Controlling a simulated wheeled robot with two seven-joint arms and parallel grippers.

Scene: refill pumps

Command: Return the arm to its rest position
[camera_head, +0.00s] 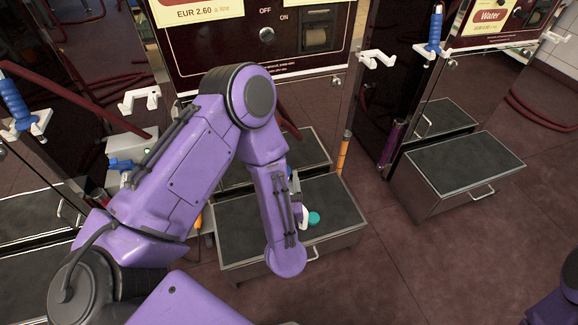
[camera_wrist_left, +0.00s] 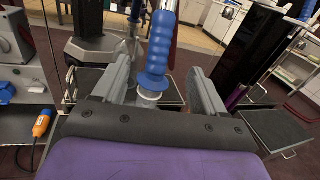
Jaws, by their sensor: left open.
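My left arm (camera_head: 190,150) crosses the head view from the lower left, with its forearm bent down over the middle pump's drawer-like platform (camera_head: 340,245). My right gripper is not in view.
A small white thing with a teal end (camera_head: 313,219) is partly hidden beside my forearm. White hooks (camera_head: 140,98) stick out from the pump fronts. Other blue nozzles hang at left (camera_head: 14,102) and right (camera_head: 434,32). The floor (camera_head: 430,265) at right is clear.

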